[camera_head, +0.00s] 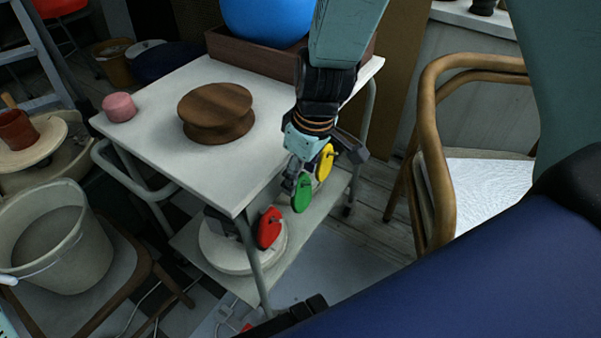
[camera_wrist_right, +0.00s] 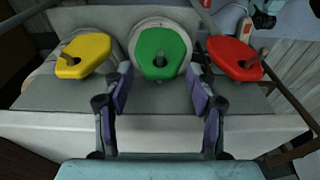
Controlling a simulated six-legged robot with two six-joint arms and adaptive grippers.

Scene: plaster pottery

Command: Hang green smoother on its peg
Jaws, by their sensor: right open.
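The green smoother (camera_head: 301,195) hangs at the table's edge, between the yellow smoother (camera_head: 326,161) and the red smoother (camera_head: 269,228). In the right wrist view, a dark peg shows through the hole of the green smoother (camera_wrist_right: 163,45). My right gripper (camera_head: 304,175) is just above and beside it. In the right wrist view, its two fingers (camera_wrist_right: 160,78) are spread, one on either side of the green smoother's lower part, with no clear contact. The yellow smoother (camera_wrist_right: 82,55) and red smoother (camera_wrist_right: 234,57) also hang on pegs. My left gripper is not in view.
A wooden chair (camera_head: 432,150) stands on the right. A bucket (camera_head: 60,245) stands on the left.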

